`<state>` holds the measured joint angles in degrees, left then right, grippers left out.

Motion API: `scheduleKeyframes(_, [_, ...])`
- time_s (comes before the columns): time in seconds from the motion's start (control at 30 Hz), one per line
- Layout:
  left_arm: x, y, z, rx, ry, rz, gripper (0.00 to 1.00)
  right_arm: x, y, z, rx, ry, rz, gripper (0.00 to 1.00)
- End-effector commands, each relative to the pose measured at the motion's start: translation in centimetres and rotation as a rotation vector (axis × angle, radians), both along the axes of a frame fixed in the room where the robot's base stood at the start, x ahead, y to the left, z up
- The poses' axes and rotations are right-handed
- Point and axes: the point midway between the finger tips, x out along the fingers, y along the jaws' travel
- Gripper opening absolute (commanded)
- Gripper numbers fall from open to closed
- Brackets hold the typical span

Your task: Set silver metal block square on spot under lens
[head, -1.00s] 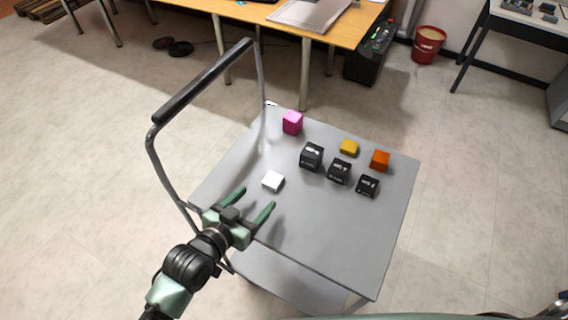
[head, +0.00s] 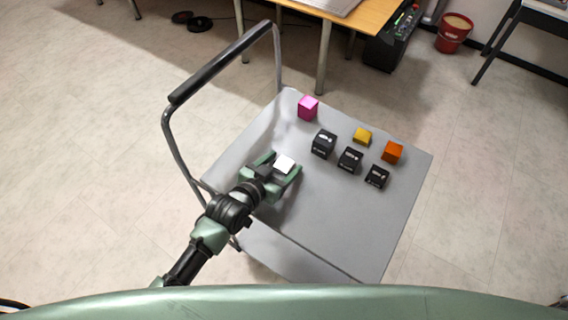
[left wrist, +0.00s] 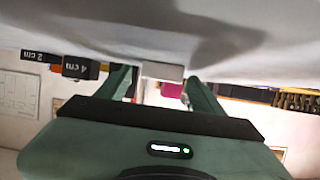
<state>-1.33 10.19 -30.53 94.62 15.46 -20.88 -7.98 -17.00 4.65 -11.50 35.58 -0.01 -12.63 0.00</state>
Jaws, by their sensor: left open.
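The silver metal block (head: 284,164) lies on the grey cart top, a small flat pale piece. My left gripper (head: 285,167) is open, with one finger on each side of the block. In the left wrist view the block (left wrist: 163,72) shows between the two fingertips (left wrist: 158,80), with gaps at both sides. I cannot tell whether either finger touches it. The laser marker, its lens and the spot under it are not in view. My right gripper is not in view.
The cart top (head: 340,225) also carries a magenta cube (head: 308,108), a yellow block (head: 362,137), an orange cube (head: 393,152) and several black blocks (head: 350,159). The cart's handle (head: 220,62) rises at the left. A wooden table (head: 385,25) stands behind.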

Motion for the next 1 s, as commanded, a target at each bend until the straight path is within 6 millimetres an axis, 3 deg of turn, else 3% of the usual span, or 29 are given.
scheduleKeyframes(0.07, [0.0, 0.0, 0.0, 0.000, 0.000, 0.000, 0.65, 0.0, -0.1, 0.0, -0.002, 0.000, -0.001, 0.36])
scheduleKeyframes(0.3, [-0.1, 0.0, 0.0, 0.001, 0.001, 0.000, 0.00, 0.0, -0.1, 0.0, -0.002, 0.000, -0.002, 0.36])
scheduleKeyframes(0.73, [0.0, 0.0, 1.1, 0.000, -0.002, 0.000, 0.00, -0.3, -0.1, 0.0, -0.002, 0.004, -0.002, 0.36])
scheduleKeyframes(0.87, [0.0, 0.0, 3.3, -0.003, -0.004, 0.000, 0.00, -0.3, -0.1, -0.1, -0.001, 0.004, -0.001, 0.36])
scheduleKeyframes(1.0, [0.1, 0.0, 7.3, -0.003, -0.009, 0.000, 0.00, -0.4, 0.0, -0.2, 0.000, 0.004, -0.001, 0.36])
